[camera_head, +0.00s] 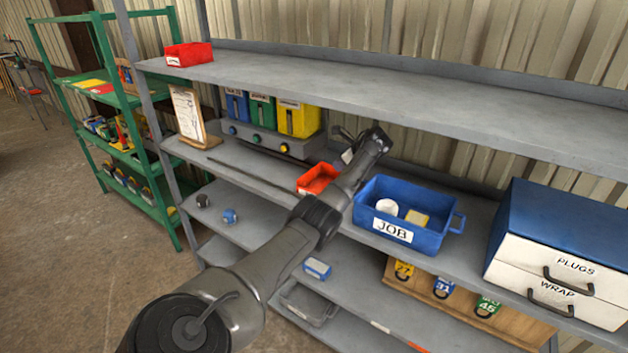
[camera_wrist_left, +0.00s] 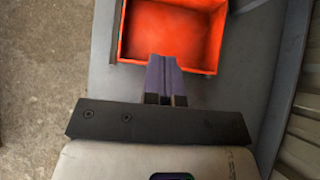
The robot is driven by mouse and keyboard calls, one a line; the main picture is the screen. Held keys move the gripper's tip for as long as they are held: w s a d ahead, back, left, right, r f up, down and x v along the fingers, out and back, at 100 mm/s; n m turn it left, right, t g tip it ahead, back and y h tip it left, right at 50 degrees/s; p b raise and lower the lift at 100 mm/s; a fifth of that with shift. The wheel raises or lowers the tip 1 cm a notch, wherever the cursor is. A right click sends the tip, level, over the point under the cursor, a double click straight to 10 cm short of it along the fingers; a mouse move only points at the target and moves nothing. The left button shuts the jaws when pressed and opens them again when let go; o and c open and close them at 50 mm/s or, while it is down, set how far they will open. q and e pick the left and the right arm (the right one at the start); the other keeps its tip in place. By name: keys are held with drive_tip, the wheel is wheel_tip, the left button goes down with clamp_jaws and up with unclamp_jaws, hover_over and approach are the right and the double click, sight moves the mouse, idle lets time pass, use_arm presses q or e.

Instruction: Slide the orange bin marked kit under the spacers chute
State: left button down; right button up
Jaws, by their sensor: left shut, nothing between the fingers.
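An orange bin (camera_head: 316,180) sits on the middle shelf, partly hidden behind my left arm; I cannot read its marking. An orange bin (camera_wrist_left: 172,30) shows from above in the left wrist view, and looks empty. My left gripper (camera_wrist_left: 162,62) is shut and empty, its fingertips at the bin's near wall; I cannot tell if they touch. In the head view my left wrist hides most of the gripper (camera_head: 347,156). A dispenser with blue (camera_head: 237,106), green (camera_head: 262,112) and yellow (camera_head: 298,119) chutes stands left of the bin; its labels are too small to read surely. My right gripper is out of view.
A blue JOB tote (camera_head: 440,236) stands right of my arm, with a drawer cabinet (camera_head: 560,250) beyond. A clipboard (camera_head: 187,115) stands left of the chutes. A red bin (camera_head: 188,54) sits on the top shelf (camera_head: 400,85), which overhangs. Shelf between chutes and bin looks mostly clear.

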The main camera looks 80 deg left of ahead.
sight(306, 176)
use_arm(q)
drive_tip(key=b+x, duration=0.2)
drive_tip(key=x, duration=0.7)
drive_tip(key=shift+s+f, duration=0.2)
drive_tip(key=shift+f, duration=0.15)
drive_tip(key=shift+s+a+f+b, duration=0.25)
drive_tip(key=shift+s+a+b, duration=0.2)
drive_tip(key=shift+s+a, duration=0.5)
drive_tip(key=shift+s+a+r+b, duration=0.1)
drive_tip(key=shift+s+a+b, duration=0.25)
drive_tip(key=shift+a, duration=0.05)
drive_tip(key=shift+s+a, duration=0.2)
drive_tip(key=shift+s, duration=0.1)
drive_tip(key=shift+r, duration=0.1)
